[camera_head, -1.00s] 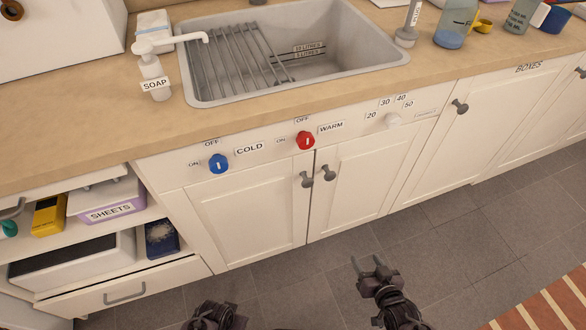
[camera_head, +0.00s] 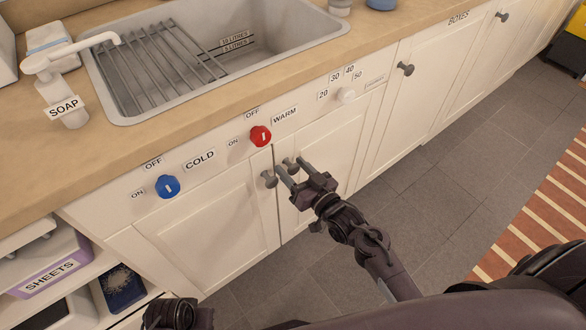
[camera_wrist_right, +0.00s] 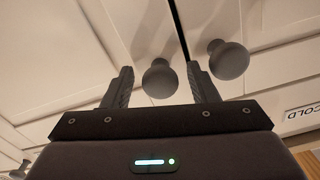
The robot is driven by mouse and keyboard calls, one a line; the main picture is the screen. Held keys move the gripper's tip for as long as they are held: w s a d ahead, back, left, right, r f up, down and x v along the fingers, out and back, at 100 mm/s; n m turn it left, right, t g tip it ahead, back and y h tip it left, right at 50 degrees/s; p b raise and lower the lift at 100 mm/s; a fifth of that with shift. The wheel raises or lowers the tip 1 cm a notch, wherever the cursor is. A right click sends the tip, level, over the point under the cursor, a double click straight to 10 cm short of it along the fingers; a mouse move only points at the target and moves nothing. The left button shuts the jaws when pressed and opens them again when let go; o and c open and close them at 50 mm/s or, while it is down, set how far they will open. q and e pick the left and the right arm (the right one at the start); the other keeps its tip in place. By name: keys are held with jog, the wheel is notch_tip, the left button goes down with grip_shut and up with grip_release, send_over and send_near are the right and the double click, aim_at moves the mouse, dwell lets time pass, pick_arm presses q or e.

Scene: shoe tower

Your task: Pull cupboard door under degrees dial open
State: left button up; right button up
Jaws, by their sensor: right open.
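The white degrees dial (camera_head: 346,94) sits on the panel between labels 20 to 50. The white cupboard door (camera_head: 335,150) under it is closed, its left edge meeting the other door at a dark seam. Its round grey knob (camera_head: 289,163) is near the top left corner, partly behind my right gripper (camera_head: 294,169). That gripper is open. In the right wrist view the knob (camera_wrist_right: 159,78) shows between the two fingers, with no clear contact. My left gripper (camera_head: 172,314) is at the bottom edge, its fingers not clearly visible.
The neighbouring door's knob (camera_head: 269,178) is just left of my right gripper and shows in the right wrist view (camera_wrist_right: 228,58). The red warm dial (camera_head: 261,136) and blue cold dial (camera_head: 167,186) are on the panel. Grey floor (camera_head: 430,210) is clear in front.

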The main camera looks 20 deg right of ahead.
jog(key=shift+w+a, duration=0.1)
jog(key=shift+w, duration=0.05)
grip_shut()
dwell(0.4)
